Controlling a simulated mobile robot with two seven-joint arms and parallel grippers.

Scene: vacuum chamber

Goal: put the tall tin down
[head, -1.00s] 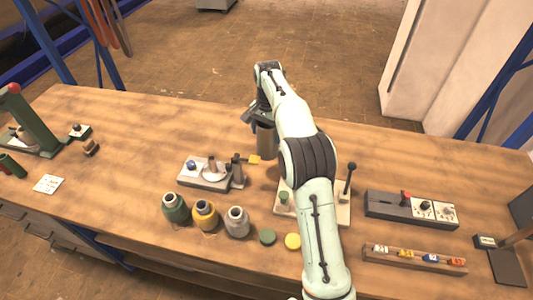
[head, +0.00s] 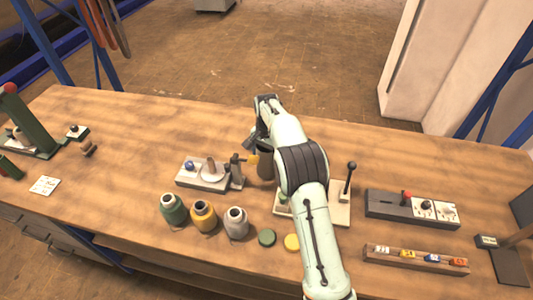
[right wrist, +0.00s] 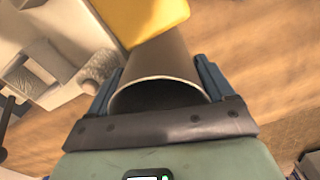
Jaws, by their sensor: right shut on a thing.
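The tall tin (head: 265,164) is a dark grey, open-topped cylinder. My right gripper (head: 252,143) is shut on it near its rim, and my arm partly hides it in the head view. In the right wrist view the tin (right wrist: 160,72) stands between the two blue fingers of my gripper (right wrist: 158,90), its dark opening facing the camera. I cannot tell whether its base touches the table. A yellow piece (right wrist: 140,18) lies close beside the tin's far end. My left gripper is not in view.
On the wooden table (head: 150,130), a grey fixture block (head: 203,178) stands just left of the tin. A lever panel (head: 335,208) lies to the right. The table behind is bare.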

